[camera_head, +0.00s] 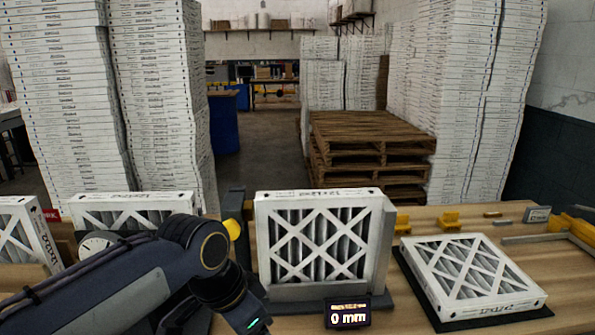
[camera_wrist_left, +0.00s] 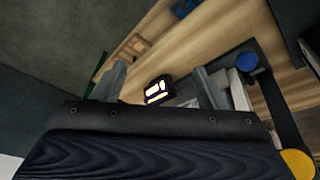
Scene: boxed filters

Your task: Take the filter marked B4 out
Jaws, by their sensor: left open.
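No B4 mark can be read on any filter. One white-framed pleated filter (camera_head: 318,243) stands upright in a grey holder in the middle of the bench. Another filter (camera_head: 475,268) lies on a dark pad at the right. A third filter (camera_head: 135,203) stands behind my left arm, partly hidden by it. A fourth filter (camera_head: 25,240) stands at the left edge, cut off by the frame. My left arm reaches in front, its end low, left of the middle filter. My left gripper (camera_wrist_left: 162,85) shows open in the left wrist view, apparently empty. My right gripper is not in view.
A small display (camera_head: 347,312) reading 0 mm stands before the middle filter. A round dial (camera_head: 100,243) sits behind my arm. Yellow blocks (camera_head: 450,221) and a metal bar (camera_head: 535,238) lie at the right. Tall filter stacks (camera_head: 155,90) and pallets (camera_head: 370,150) stand beyond the bench.

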